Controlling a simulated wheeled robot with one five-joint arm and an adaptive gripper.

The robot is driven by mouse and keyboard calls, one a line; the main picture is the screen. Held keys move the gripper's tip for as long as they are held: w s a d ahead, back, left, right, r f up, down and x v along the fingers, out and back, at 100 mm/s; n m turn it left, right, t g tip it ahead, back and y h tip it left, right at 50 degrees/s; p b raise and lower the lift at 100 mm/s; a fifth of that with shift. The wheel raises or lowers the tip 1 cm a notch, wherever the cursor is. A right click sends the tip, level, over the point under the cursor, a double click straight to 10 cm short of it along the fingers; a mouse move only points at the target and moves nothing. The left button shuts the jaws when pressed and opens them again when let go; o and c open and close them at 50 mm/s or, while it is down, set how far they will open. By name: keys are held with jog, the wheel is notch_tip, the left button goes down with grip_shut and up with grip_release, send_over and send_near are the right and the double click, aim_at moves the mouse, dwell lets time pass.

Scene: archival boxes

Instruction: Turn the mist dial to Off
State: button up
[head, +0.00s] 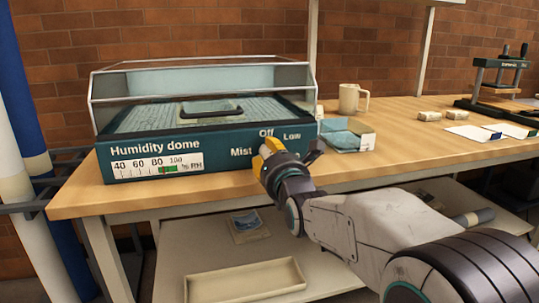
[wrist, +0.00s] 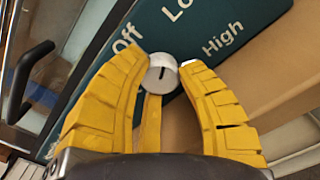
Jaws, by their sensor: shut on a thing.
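The humidity dome (head: 222,160) stands on the bench, with a teal front panel and a clear lid. Its labels read Mist, Off and Low in the head view; Off, Low and High show in the wrist view. The mist dial (wrist: 155,84) is a small round grey-white knob with a dark mark, which seems to point roughly toward Low. My gripper (head: 266,148) is at the panel's right part and mostly hides the dial in the head view. In the wrist view its yellow fingers (wrist: 163,64) are closed on either side of the dial.
A black press (head: 497,80) and papers are farther right. A long tray (head: 245,281) lies on the lower shelf. The bench front edge (head: 400,165) is below my gripper.

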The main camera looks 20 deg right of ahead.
jog(key=shift+r+n, duration=0.1)
jog(key=shift+n, duration=1.3)
jog(key=o, duration=1.2)
jog(key=s, duration=1.2)
